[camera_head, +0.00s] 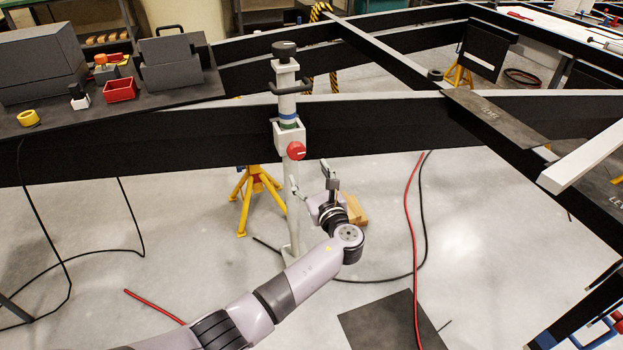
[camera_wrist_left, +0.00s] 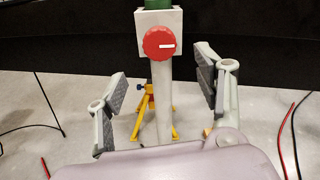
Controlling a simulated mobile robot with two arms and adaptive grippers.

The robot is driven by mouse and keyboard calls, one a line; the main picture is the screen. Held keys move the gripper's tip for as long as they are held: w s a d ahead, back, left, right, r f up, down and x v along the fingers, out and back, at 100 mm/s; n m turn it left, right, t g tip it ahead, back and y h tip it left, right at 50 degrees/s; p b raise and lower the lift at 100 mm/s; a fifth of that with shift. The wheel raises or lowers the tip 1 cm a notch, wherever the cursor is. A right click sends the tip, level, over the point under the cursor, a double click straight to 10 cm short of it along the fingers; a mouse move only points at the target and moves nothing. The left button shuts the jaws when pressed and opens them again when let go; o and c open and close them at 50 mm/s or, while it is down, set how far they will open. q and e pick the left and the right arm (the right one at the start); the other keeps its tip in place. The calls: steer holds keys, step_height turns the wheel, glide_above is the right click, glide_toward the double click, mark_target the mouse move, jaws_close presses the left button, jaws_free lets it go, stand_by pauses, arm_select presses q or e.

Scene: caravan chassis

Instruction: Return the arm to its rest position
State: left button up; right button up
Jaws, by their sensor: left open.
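My left arm (camera_head: 290,287) comes in from the lower left in the head view. Its left gripper (camera_head: 312,178) is open and empty, just below and in front of a grey post with a red knob (camera_head: 296,151). In the left wrist view the two fingers of the left gripper (camera_wrist_left: 163,95) stand wide apart, with the post and the red knob (camera_wrist_left: 159,43) between and beyond them. The knob carries a white mark, roughly level. The fingers do not appear to touch the knob or post. My right gripper is in neither view.
Black chassis beams (camera_head: 390,121) cross behind the post. A yellow stand (camera_head: 257,192) and a wooden block (camera_head: 353,209) are on the floor. A red hose (camera_head: 413,240) and black cables run nearby. A dark surface at upper left holds a red bin (camera_head: 120,90) and grey boxes.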

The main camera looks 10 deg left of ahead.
arm_select(q)
steer(key=shift+s+d, duration=0.25)
steer(key=shift+s, duration=0.15)
